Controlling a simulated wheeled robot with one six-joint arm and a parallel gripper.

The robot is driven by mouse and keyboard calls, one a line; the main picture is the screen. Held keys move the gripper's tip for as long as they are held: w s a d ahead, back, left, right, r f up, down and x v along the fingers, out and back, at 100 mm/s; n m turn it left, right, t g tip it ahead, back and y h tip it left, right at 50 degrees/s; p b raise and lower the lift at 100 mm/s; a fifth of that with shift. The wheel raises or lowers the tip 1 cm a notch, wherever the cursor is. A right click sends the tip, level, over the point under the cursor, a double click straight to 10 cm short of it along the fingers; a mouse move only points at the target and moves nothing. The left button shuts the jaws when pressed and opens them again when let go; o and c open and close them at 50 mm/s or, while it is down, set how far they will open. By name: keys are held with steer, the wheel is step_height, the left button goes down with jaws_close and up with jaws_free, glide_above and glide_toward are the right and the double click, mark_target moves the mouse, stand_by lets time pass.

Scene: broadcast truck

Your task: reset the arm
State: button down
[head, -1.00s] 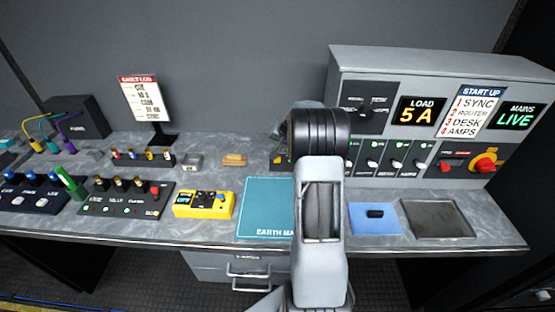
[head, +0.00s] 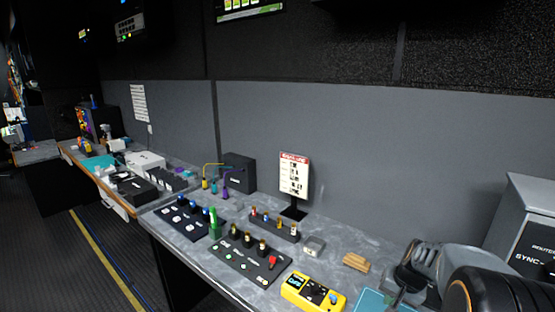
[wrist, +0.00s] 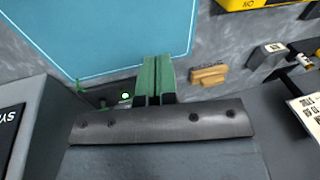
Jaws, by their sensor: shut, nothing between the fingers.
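My gripper (wrist: 157,80) shows in the wrist view with its two green fingers together and nothing between them. It is above the bench, between the teal earth mat (wrist: 90,35) and a small wooden block (wrist: 208,75). I cannot tell its exact height, but it does not appear to hold or press on anything. In the head view my arm fills the lower right corner, and the fingertips are not clear there.
The grey cabinet (head: 525,225) stands close to my arm at the right. A yellow meter (head: 313,293), the wooden block (head: 356,262), a grey box (head: 314,246) and a fault-log sign (head: 294,176) are on the bench. Switch panels (head: 240,258) lie farther left. The aisle floor at left is clear.

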steer(key=s+a+r+n+t, duration=0.1)
steer(key=s+a+r+n, duration=0.2)
steer(key=s+a, duration=0.3)
steer(key=s+a+r+n+h, duration=0.1)
steer(key=s+a+r+n, duration=0.2)
steer(key=s+a+r, duration=0.2)
steer(key=s+a, duration=0.2)
steer(key=shift+s+a+r+t, duration=0.25)
steer(key=shift+a+r+t, duration=0.1)
steer(key=shift+r+t, duration=0.05)
steer(key=c, duration=1.8)
jaws_free()
